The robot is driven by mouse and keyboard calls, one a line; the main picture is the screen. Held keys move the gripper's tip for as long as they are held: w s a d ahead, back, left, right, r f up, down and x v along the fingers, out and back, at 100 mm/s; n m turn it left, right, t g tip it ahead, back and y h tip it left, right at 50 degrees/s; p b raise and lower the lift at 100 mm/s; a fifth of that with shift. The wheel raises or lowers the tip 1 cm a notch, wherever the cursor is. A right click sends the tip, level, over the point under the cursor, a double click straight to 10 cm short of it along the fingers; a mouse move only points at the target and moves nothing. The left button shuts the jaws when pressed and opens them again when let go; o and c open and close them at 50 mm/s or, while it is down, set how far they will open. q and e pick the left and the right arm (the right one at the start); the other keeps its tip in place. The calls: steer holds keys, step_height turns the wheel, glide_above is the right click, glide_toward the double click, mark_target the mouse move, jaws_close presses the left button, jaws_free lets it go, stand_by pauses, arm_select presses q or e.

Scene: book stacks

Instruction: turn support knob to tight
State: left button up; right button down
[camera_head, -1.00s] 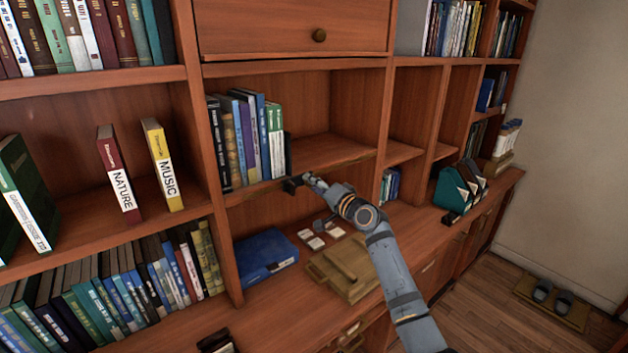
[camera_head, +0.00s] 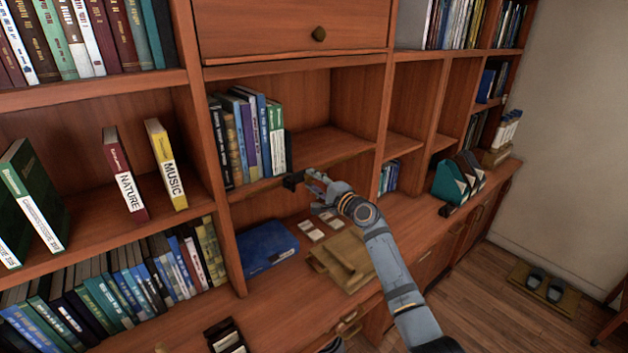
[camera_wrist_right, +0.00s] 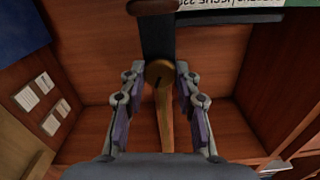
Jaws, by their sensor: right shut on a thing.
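The black book support (camera_head: 292,181) stands at the front edge of the middle shelf, at the right end of a row of books. My right gripper (camera_head: 314,184) is at this support, just to its right. In the right wrist view the support's dark bar (camera_wrist_right: 158,38) runs up from a round brass-coloured knob (camera_wrist_right: 158,72). The knob is too small to make out in the head view. My left gripper is not in view.
Books (camera_head: 245,135) stand left of the support; the shelf to its right is bare. Below, the counter holds a blue book (camera_head: 267,247), white cards (camera_head: 312,229) and a wooden board (camera_head: 343,258). A drawer (camera_head: 290,28) is above.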

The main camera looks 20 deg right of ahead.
steer(key=shift+f, duration=0.1)
stand_by(0.3)
steer(key=c, duration=1)
jaws_free()
steer(key=shift+o, duration=0.2)
steer(key=shift+s+d, duration=0.15)
steer(key=shift+s, duration=0.05)
steer(key=v, duration=1.1)
steer(key=shift+s, duration=0.3)
